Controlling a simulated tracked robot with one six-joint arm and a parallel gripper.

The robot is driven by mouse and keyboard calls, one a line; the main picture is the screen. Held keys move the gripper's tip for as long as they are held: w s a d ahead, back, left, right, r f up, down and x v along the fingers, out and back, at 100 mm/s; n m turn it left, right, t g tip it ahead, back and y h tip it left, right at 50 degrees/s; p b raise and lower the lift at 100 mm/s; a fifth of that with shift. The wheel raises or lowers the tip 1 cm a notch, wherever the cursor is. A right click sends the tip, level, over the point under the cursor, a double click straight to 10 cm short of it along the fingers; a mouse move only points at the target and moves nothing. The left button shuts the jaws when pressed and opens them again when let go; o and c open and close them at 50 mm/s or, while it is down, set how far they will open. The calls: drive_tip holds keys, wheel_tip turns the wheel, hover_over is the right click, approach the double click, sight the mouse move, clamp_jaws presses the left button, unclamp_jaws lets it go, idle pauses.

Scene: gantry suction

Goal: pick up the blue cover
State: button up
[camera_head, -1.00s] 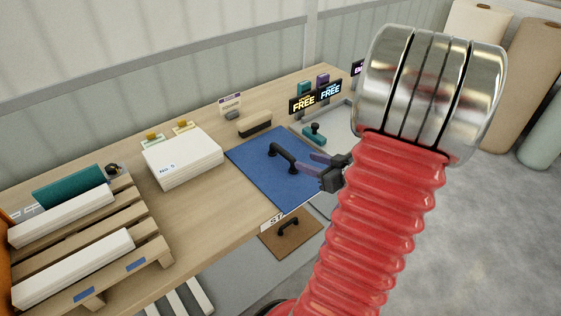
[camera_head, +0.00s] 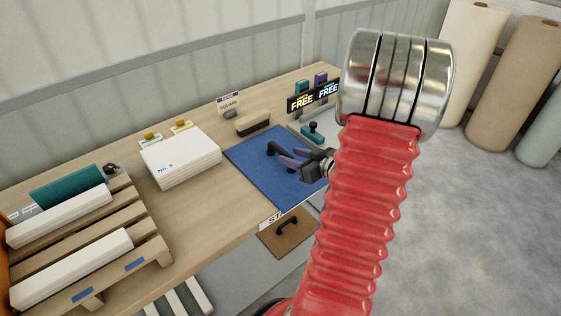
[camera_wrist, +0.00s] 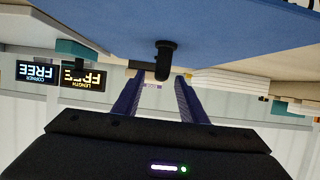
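The blue cover (camera_head: 254,174) is a flat square panel lying on the wooden bench, with a black bar handle (camera_head: 272,149) on top. My gripper (camera_head: 279,156) is over the cover, its two purple fingers pointing at the handle from the right. In the wrist view the fingers (camera_wrist: 159,80) are spread apart. The handle's end (camera_wrist: 164,58) shows between and just beyond the fingertips there, with a visible gap to each finger. The blue cover (camera_wrist: 215,30) fills the top of that view. My red arm hides the cover's right corner in the head view.
A white stack (camera_head: 182,160) stands left of the cover, and a wooden pallet (camera_head: 112,224) with white bars is farther left. A brush-like block (camera_head: 252,123), a teal-handled tool (camera_head: 312,133) and lit signs (camera_head: 301,103) stand behind. A brown panel with a handle (camera_head: 286,238) is below the front edge.

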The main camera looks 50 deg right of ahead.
sight(281, 152)
drive_tip(key=shift+w+d+f, duration=0.1)
drive_tip(key=shift+w+f, duration=0.15)
drive_tip(key=shift+w, duration=0.35)
drive_tip(key=shift+x, duration=2.6)
drive_tip(key=shift+c, duration=0.3)
clamp_jaws()
drive_tip(key=shift+r, duration=0.1)
